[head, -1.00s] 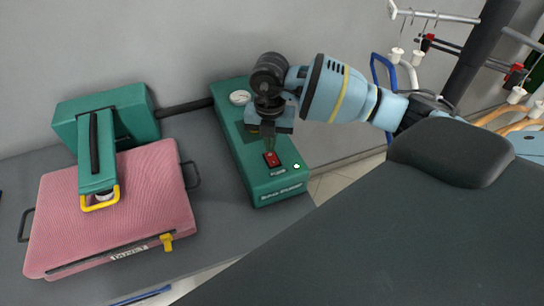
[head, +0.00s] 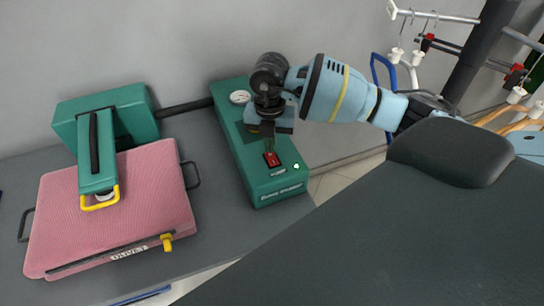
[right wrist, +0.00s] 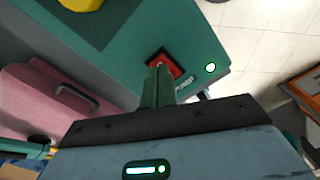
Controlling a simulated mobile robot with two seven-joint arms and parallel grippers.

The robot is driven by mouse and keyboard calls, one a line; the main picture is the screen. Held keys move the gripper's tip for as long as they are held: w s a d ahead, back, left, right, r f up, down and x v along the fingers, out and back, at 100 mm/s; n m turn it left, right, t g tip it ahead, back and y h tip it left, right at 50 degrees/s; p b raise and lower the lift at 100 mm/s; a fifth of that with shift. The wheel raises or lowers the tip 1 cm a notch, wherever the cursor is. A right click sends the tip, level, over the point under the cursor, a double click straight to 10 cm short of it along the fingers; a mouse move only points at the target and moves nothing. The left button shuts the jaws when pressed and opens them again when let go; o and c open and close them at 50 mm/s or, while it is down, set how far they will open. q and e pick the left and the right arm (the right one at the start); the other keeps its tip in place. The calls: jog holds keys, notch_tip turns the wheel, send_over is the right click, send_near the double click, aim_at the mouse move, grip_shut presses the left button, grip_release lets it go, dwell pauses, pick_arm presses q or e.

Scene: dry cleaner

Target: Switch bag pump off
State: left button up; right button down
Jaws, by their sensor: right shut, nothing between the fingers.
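The bag pump (head: 268,175) is a green box on the grey counter in the head view. On its top are a red rocker switch (head: 271,159), a small lit light (head: 296,166) and a round gauge (head: 239,97). My right gripper (head: 269,140) is above the pump with its fingers pointing down at the switch. In the right wrist view the shut, empty fingers (right wrist: 158,86) overlap the lower part of the red switch (right wrist: 163,63); I cannot tell if they touch it. My left gripper is not in view.
A pink bag (head: 150,205) lies on the counter left of the pump, under a green machine head (head: 97,150) with a yellow handle. A dark hose (head: 185,107) joins that machine to the pump. A clothes rail (head: 440,17) stands at the right.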

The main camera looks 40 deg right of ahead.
aim_at(271, 155)
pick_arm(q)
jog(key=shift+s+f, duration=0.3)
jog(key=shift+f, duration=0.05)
pick_arm(e)
jog(key=shift+f, duration=0.95)
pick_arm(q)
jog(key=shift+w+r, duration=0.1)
pick_arm(e)
jog(key=shift+r, duration=0.15)
jog(key=shift+r+p, duration=1.5)
jog(key=shift+r, duration=1.95)
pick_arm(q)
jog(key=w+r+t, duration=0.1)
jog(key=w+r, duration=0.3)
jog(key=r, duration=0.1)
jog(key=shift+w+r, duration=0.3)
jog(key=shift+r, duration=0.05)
pick_arm(e)
jog(key=shift+f, duration=0.1)
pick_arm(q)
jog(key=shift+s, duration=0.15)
pick_arm(e)
jog(key=shift+s, duration=0.1)
